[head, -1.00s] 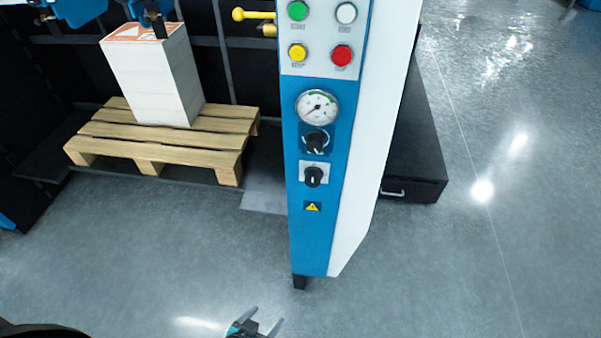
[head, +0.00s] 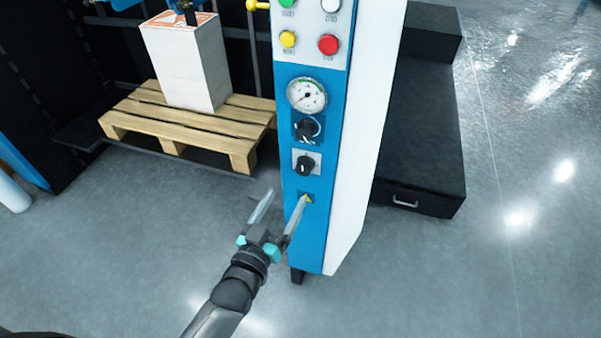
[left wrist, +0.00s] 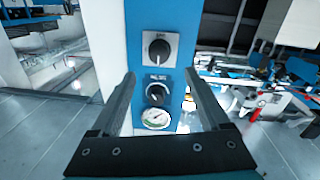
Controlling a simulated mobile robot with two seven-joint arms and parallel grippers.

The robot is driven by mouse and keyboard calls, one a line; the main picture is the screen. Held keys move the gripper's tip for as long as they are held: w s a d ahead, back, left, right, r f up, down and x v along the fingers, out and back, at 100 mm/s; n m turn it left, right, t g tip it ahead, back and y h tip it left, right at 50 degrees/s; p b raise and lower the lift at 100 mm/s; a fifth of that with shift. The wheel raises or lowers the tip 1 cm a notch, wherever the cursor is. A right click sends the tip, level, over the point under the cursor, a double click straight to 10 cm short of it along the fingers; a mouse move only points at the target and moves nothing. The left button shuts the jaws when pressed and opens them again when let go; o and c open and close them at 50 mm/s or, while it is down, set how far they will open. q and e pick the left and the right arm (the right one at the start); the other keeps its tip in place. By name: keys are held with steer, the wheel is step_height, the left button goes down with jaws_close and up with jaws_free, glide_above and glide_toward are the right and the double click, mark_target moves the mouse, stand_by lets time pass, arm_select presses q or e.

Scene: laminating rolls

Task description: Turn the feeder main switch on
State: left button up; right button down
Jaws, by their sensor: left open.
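The feeder's blue control column (head: 310,235) carries two black rotary knobs under a round gauge (head: 307,95). The upper knob (head: 305,129) sits on a dark blue plate with a white arc. The lower knob (head: 304,166) sits on a pale square plate, its grip roughly upright. In the left wrist view the panel appears inverted, with the pale-plate knob (left wrist: 158,49) above the other knob (left wrist: 155,94). The labels are too small to read, so I cannot tell which is the main switch. My left gripper (head: 286,196) is open and empty, below and in front of the lower knob.
Push buttons, including yellow (head: 288,39) and red (head: 328,44), sit above the gauge. A wooden pallet (head: 185,133) with a paper stack (head: 190,70) stands left of the column. A black box-like base (head: 420,140) stands to its right. The floor in front is clear.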

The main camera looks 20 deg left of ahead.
mark_target(302, 171)
arm_select(q)
steer(key=w, duration=0.3)
steer(key=w+b, duration=0.1)
steer(key=w, duration=0.2)
steer(key=w+d, duration=0.1)
steer(key=w, duration=0.2)
steer(key=shift+w+b, duration=0.3)
steer(key=shift+w, duration=0.05)
jaws_close()
